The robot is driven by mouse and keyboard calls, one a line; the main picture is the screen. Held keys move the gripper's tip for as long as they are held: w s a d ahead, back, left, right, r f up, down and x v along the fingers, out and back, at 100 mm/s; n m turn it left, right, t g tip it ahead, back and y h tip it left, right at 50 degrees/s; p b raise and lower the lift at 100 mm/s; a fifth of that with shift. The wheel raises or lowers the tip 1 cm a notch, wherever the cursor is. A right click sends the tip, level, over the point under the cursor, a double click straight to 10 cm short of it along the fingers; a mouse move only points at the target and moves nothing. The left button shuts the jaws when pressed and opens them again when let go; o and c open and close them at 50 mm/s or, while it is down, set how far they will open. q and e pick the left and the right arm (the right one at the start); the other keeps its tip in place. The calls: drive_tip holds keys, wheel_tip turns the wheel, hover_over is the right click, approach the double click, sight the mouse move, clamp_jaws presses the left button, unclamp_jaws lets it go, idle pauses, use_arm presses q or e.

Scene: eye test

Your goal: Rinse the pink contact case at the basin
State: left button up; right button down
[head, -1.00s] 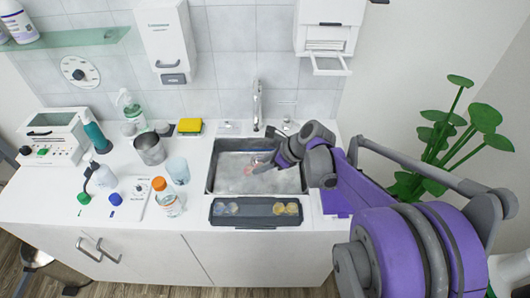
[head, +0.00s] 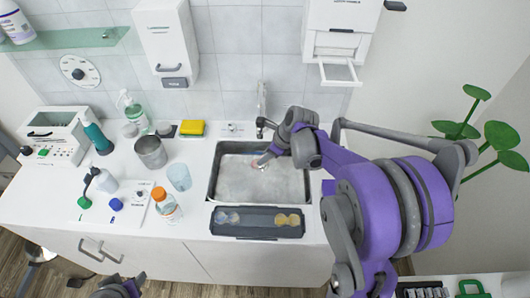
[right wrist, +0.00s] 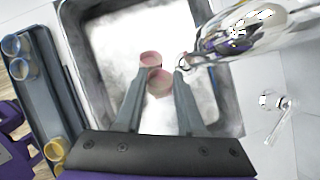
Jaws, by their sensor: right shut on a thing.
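The pink contact case (right wrist: 160,84) shows two round pink cups in the right wrist view, between the fingers of my right gripper (right wrist: 158,68). That gripper is shut on it, over the metal basin (head: 240,194). In the head view my right gripper (head: 264,160) reaches into the basin from the right, and the case is a small pinkish spot there. The chrome faucet (right wrist: 240,35) is close beside the fingertips in the right wrist view. I cannot make out a water stream. Part of my left arm shows at the bottom left; its fingers are not clear.
A dark tray (head: 256,237) with clear-blue and yellow cases lies in front of the basin. Left of it are an orange-capped bottle (head: 166,207), a glass (head: 179,177) and a metal cup (head: 151,152). A yellow sponge (head: 192,127) lies behind. A plant (head: 498,133) stands at right.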

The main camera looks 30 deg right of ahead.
use_arm(q)
wheel_tip(320, 180, down, 7)
drive_tip(key=s+b, duration=0.2)
drive_tip(key=b, duration=0.3)
drive_tip(key=shift+s+g, duration=0.2)
drive_tip(key=shift+g, duration=0.1)
use_arm(e)
drive_tip(key=shift+f, duration=5.25)
drive_tip(key=shift+w, duration=0.1)
drive_tip(key=shift+r+p, duration=2.2)
drive_tip(key=shift+r, duration=2.1)
drive_tip(key=shift+r+p, duration=1.05)
drive_tip(key=shift+r, duration=1.35)
use_arm(q)
drive_tip(key=w+r, duration=0.3)
drive_tip(key=r, duration=0.5)
drive_tip(key=shift+w+r+t, duration=0.25)
drive_tip(key=shift+r+t, duration=0.1)
drive_tip(key=shift+t, duration=0.05)
drive_tip(key=shift+s, duration=0.1)
